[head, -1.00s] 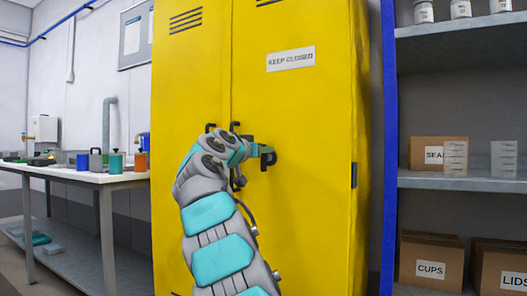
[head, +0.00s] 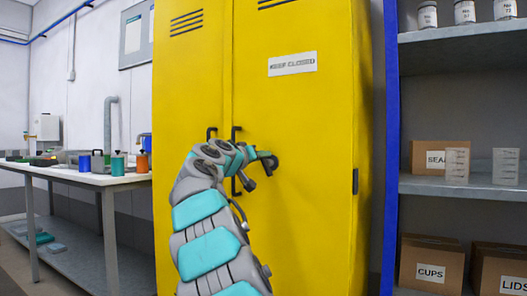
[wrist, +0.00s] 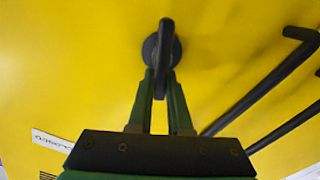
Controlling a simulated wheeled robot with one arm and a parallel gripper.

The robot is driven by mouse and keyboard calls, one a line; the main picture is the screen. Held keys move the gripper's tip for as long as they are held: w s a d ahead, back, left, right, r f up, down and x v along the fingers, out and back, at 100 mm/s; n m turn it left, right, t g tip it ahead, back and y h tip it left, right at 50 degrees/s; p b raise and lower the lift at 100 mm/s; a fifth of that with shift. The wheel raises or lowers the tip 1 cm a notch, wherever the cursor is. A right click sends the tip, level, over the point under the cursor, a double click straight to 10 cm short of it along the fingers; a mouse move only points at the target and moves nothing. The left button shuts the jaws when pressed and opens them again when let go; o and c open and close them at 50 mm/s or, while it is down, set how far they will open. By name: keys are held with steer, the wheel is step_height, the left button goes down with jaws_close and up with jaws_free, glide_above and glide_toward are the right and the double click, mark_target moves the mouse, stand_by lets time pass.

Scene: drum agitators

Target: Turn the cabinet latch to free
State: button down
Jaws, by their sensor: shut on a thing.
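The yellow cabinet (head: 305,105) stands ahead with its doors shut. Its black latch (wrist: 161,48) is a round disc with a lever across it, on the right-hand door. In the wrist view my gripper (wrist: 160,80) has its two green fingers closed on the lever's end, one on each side. In the head view my gripper (head: 259,156) reaches the latch (head: 270,163) from the left, and my arm and hand hide part of the door there. The latch's exact angle is hard to read in the head view.
Black door handles (head: 235,133) stick out just left of the latch; in the wrist view they show as bars (wrist: 265,85) close to my gripper's right. A shelf rack (head: 455,187) stands right of the cabinet, a workbench (head: 95,178) to the left.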

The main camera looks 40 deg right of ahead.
steer(key=n+p, duration=0.1)
steer(key=n, duration=0.1)
steer(key=n+p, duration=0.1)
steer(key=shift+w+a+n, duration=0.15)
steer(key=shift+w+n, duration=0.15)
steer(key=shift+n, duration=0.1)
steer(key=n+p, duration=0.2)
steer(key=shift+w+f+n, duration=0.15)
steer(key=shift+f+n, duration=0.05)
steer(key=shift+n, duration=0.2)
steer(key=shift+w+a+f+n+p, duration=0.1)
steer(key=shift+f+n+p, duration=0.2)
steer(key=shift+n+p, duration=0.65)
steer(key=shift+w+d+f+n+p, duration=0.1)
steer(key=shift+f+n+p, duration=0.15)
steer(key=shift+n+p, duration=0.65)
steer(key=shift+a+f+n+p, duration=0.1)
steer(key=shift+f+n+p, duration=0.2)
steer(key=shift+n+p, duration=0.65)
steer(key=shift+n, duration=0.4)
steer(key=c, duration=0.8)
jaws_free()
steer(key=shift+f, duration=0.1)
steer(key=shift+c, duration=0.2)
steer(key=b+v, duration=0.1)
steer(key=v, duration=0.6)
steer(key=shift+a+b, duration=0.3)
steer(key=shift+a, duration=0.05)
